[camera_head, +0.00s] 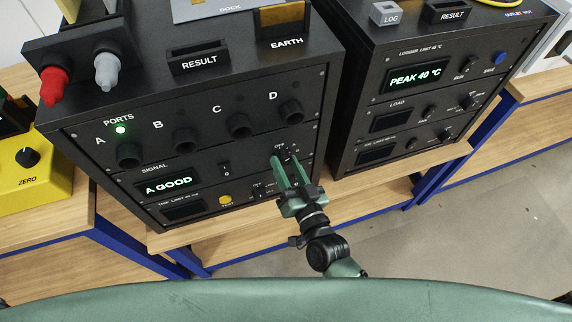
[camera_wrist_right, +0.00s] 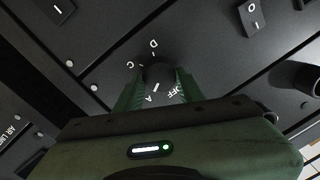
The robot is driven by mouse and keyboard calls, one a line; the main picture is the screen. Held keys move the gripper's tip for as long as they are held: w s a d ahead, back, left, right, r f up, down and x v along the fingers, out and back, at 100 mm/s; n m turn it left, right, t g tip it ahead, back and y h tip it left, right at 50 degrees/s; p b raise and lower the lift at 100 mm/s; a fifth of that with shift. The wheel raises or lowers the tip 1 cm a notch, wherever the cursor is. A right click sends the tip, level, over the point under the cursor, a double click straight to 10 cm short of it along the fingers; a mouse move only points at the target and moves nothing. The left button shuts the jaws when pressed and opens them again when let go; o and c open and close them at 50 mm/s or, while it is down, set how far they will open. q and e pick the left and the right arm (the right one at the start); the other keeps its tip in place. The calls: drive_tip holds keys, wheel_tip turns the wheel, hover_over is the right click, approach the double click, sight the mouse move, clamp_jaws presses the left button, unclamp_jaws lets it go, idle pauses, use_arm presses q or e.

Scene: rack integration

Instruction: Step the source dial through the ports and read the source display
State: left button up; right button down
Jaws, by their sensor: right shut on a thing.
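The source dial (camera_wrist_right: 158,74), a dark round knob, sits on the black rack unit's front, with OFF, A, C and D readable around it in the wrist view. A B mark cannot be made out. My right gripper (camera_head: 284,163) is shut on the dial, one green finger on each side, hiding much of it in the head view. A white tick shows near A in the wrist view. The display (camera_head: 168,186) under SIGNAL reads "A GOOD" in green. Ports A (camera_head: 129,155), B (camera_head: 185,140), C (camera_head: 239,125) and D (camera_head: 291,112) are dark round sockets. My left gripper is out of view.
A green lamp (camera_head: 121,129) is lit above port A. A dark display (camera_head: 184,211) and a yellow button (camera_head: 225,199) lie below SIGNAL. Another black unit (camera_head: 352,143) stands at right, its display (camera_head: 417,77) reading "PEAK 40 °C". A yellow box (camera_head: 50,177) stands at left.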

drive_tip(key=m+b, duration=0.1)
drive_tip(key=m, duration=0.3)
drive_tip(key=shift+f, duration=0.1)
drive_tip(key=shift+m+t+b, duration=0.3)
drive_tip(key=shift+m+b, duration=0.25)
drive_tip(key=shift+m, duration=1.25)
drive_tip(key=shift+d+m, duration=0.1)
drive_tip(key=shift+m, duration=0.2)
drive_tip(key=c, duration=0.9)
unclamp_jaws()
drive_tip(key=shift+s+d+f, duration=0.1)
drive_tip(key=shift+s+f, duration=0.05)
drive_tip(key=shift+s, duration=0.25)
drive_tip(key=b+v, duration=0.1)
drive_tip(key=v, duration=0.6)
drive_tip(key=shift+b, duration=0.3)
